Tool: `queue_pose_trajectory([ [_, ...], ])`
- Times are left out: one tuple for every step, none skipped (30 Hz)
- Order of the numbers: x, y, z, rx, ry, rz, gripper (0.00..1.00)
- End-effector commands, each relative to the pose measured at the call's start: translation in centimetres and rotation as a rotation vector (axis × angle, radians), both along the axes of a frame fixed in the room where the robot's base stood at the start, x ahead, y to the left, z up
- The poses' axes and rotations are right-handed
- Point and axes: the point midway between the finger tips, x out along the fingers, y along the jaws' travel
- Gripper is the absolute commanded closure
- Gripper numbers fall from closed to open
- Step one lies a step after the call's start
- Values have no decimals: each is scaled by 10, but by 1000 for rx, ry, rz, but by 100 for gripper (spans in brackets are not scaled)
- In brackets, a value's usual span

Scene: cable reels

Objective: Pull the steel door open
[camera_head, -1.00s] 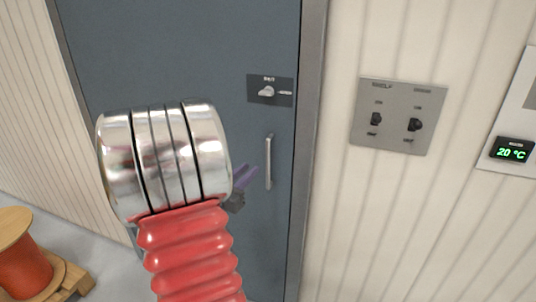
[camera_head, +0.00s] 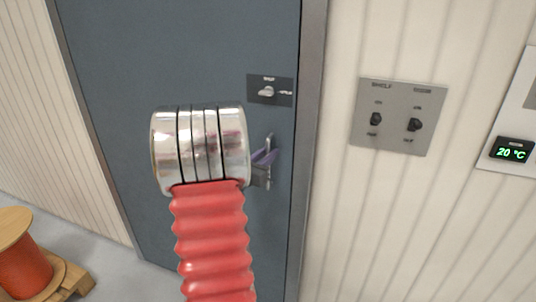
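The steel door (camera_head: 150,60) is blue-grey and looks shut in its frame. Its vertical bar handle (camera_head: 270,143) is near the right edge, partly covered by my gripper. A latch plate (camera_head: 270,90) with a knob sits above the handle. My gripper (camera_head: 265,158), with purple fingers, is at the handle, just right of my arm's silver end. I cannot tell whether the fingers are around the bar or only in front of it, nor whether they are open or shut.
A grey switch panel (camera_head: 398,117) with two black knobs is on the ribbed wall right of the door. A display (camera_head: 513,150) reading 20 °C is at the far right. An orange cable reel (camera_head: 25,268) stands on a wooden pallet at lower left.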

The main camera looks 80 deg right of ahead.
Motion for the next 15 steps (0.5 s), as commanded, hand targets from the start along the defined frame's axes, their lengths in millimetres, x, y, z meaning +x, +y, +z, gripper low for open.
queue_pose_trajectory([
  [0, -1, 0, 0, 0, 0, 80],
  [0, -1, 0, 0, 0, 0, 80],
  [0, -1, 0, 0, 0, 0, 80],
  [0, -1, 0, 0, 0, 0, 80],
  [0, 0, 0, 0, 0, 0, 80],
  [0, 0, 0, 0, 0, 0, 80],
  [0, 0, 0, 0, 0, 0, 80],
  [0, 0, 0, 0, 0, 0, 82],
  [0, 0, 0, 0, 0, 0, 85],
  [0, 0, 0, 0, 0, 0, 87],
  [0, 0, 0, 0, 0, 0, 89],
  [0, 0, 0, 0, 0, 0, 92],
  [0, 0, 0, 0, 0, 0, 94],
  [0, 0, 0, 0, 0, 0, 96],
  [0, 0, 0, 0, 0, 0, 99],
])
